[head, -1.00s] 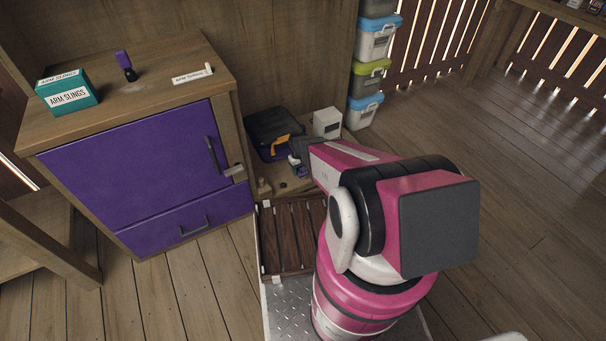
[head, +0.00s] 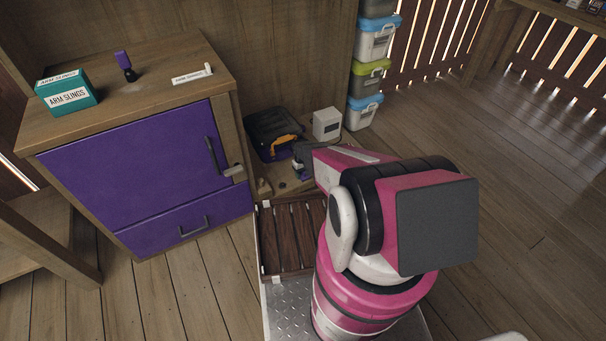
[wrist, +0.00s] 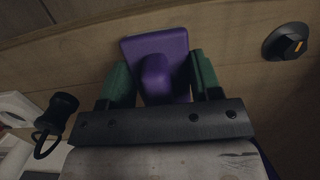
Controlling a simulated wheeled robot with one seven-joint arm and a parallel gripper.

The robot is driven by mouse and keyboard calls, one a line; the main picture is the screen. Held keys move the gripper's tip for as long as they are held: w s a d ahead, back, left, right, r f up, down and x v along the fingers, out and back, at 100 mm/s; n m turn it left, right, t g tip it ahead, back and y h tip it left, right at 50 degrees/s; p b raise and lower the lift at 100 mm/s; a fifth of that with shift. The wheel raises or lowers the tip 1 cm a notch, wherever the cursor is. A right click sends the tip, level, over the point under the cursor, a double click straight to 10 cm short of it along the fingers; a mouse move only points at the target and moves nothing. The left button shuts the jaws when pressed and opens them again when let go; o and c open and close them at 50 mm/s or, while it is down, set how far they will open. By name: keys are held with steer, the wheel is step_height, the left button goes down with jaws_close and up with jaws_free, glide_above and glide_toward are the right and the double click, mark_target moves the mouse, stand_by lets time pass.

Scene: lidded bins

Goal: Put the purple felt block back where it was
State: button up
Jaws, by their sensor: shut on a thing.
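The purple felt block (wrist: 155,50) shows in the wrist view as a flat purple plate with a raised rounded part. My gripper (wrist: 158,80) is shut on it, with a green finger at each side. In the head view my gripper (head: 299,166) is low, just right of the black bin, with a little purple at its tip; my arm hides much of it. I cannot tell whether the block touches the surface below.
An open black bin (head: 256,138) holds something orange. A white box (head: 326,124) stands behind my gripper. A purple cabinet (head: 130,180) is at left, with a teal box (head: 67,93) and a purple-and-black object (head: 124,66) on top. Stacked bins (head: 364,110) stand behind.

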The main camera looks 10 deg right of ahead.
steer(key=o, duration=0.8)
steer(key=shift+f, duration=0.1)
steer(key=shift+o, duration=0.2)
steer(key=r, duration=0.4)
steer(key=w+r, duration=0.1)
steer(key=r, duration=0.6)
steer(key=shift+w+a+r, duration=0.3)
steer(key=shift+r, duration=0.1)
steer(key=shift+s+r, duration=0.1)
steer(key=shift+r, duration=0.3)
steer(key=s+r+m, duration=0.1)
steer(key=s+r, duration=0.6)
steer(key=r, duration=0.3)
steer(key=s+r+m+t, duration=0.1)
steer(key=s+r, duration=0.7)
steer(key=r, duration=0.3)
steer(key=s+r+m, duration=0.1)
steer(key=s+r, duration=0.6)
steer(key=r, duration=0.4)
steer(key=shift+s+d+m+t+y, duration=0.2)
steer(key=shift+d+m+t+y, duration=0.1)
steer(key=shift+t, duration=0.1)
